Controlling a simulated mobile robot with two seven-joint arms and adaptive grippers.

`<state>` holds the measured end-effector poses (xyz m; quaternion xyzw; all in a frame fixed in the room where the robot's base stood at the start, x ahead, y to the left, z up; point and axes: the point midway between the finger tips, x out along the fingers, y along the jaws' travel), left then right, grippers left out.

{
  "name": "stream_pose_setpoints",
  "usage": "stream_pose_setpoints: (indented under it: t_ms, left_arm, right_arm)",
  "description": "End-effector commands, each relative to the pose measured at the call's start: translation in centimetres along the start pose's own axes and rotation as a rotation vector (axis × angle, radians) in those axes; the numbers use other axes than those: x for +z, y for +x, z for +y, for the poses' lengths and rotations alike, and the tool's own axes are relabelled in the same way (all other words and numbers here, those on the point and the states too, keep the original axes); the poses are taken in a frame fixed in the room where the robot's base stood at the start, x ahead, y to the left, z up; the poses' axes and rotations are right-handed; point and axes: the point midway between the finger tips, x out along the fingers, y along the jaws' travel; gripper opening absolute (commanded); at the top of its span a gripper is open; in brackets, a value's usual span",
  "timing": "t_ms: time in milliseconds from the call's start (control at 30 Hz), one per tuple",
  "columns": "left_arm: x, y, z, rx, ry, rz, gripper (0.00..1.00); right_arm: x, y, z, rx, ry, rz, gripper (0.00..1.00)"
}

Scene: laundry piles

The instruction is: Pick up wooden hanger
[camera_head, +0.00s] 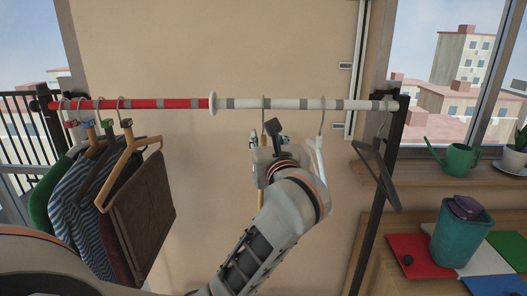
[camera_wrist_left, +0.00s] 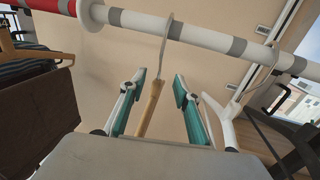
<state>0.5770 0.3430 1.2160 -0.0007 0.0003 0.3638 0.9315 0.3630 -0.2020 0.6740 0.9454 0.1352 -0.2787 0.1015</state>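A wooden hanger (camera_wrist_left: 150,108) hangs by its metal hook from the white part of the rail. It carries no garment that I can see. In the head view only a strip of the wooden hanger (camera_head: 261,199) shows, beside my wrist. My left gripper (camera_head: 267,139) is just below the rail. In the left wrist view the left gripper (camera_wrist_left: 160,85) is open, its teal fingers on either side of the hanger's neck with gaps. The hanger's lower part is hidden behind the gripper body. My right gripper is not in view.
A white hanger (camera_head: 318,150) hangs close to the right of the gripper, and a dark hanger (camera_head: 376,170) at the rail's right end. Clothes on hangers (camera_head: 140,215) crowd the red left part of the rail (camera_head: 165,104). A teal bin (camera_head: 461,238) stands lower right.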

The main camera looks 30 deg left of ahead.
Motion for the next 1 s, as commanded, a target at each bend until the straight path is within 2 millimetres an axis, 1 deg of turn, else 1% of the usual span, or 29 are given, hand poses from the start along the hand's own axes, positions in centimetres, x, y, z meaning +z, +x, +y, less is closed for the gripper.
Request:
stream_pose_setpoints:
  t_ms: [33, 233, 333, 567, 600, 667, 700, 1000]
  left_arm:
    - [0.2, 0.8, 0.2, 0.004, 0.005, -0.004, 0.32]
    - [0.2, 3.3, 0.2, 0.003, 0.004, -0.003, 0.32]
    - [0.1, 3.9, 0.2, 0.003, 0.001, -0.002, 0.32]
    - [0.1, 3.9, 0.2, 0.002, 0.000, -0.001, 0.32]
    - [0.1, 3.9, 0.2, 0.002, 0.001, -0.001, 0.21]
    - [0.1, 3.9, 0.2, 0.002, 0.001, -0.001, 0.06]
    - [0.1, 3.9, 0.2, 0.002, 0.001, -0.001, 0.00]
    - [0.1, 3.9, 0.2, 0.002, 0.001, -0.001, 0.00]
  right_arm:
    - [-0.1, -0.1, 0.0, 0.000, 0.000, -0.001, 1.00]
    - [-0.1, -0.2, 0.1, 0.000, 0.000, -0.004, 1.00]
    - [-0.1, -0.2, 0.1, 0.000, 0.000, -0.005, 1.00]
    - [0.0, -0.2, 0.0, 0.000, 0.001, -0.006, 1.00]
    - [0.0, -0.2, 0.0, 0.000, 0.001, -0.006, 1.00]
    - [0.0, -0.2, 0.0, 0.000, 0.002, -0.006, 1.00]
    - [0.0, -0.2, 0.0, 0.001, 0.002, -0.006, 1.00]
    - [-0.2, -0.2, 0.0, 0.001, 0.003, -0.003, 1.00]
